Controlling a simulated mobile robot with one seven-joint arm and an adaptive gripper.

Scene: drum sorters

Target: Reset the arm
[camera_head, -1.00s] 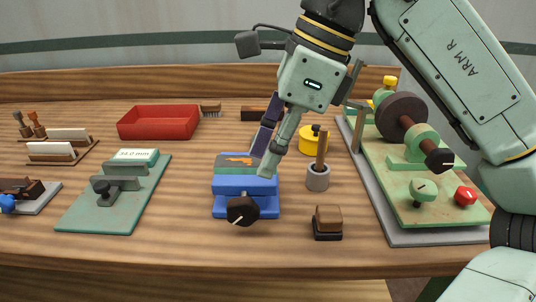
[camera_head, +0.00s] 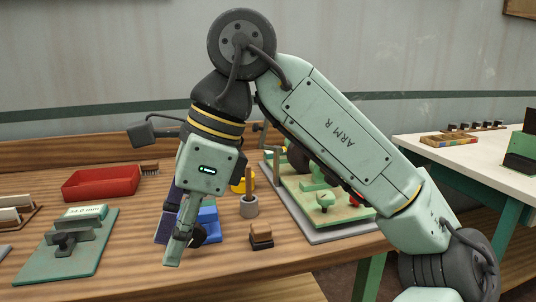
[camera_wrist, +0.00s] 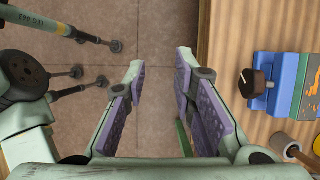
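My gripper (camera_head: 172,250) hangs fingers down in the head view, in front of the blue vise (camera_head: 209,222), which it partly hides. In the wrist view my gripper (camera_wrist: 161,70) is open, with its two purple-padded fingers apart and nothing between them. Below the gap is tiled floor, so the fingers are out past the table's edge. The blue vise with its black knob (camera_wrist: 256,84) lies to the right in the wrist view, apart from the fingers. An orange piece (camera_wrist: 311,92) shows on top of the vise.
The wooden table (camera_head: 130,262) holds a red tray (camera_head: 101,183), a green gauge stand (camera_head: 60,260), a grey cup (camera_head: 249,206), a small brown block (camera_head: 261,236) and a green machine plate (camera_head: 330,215). A white table (camera_head: 470,165) stands at the right.

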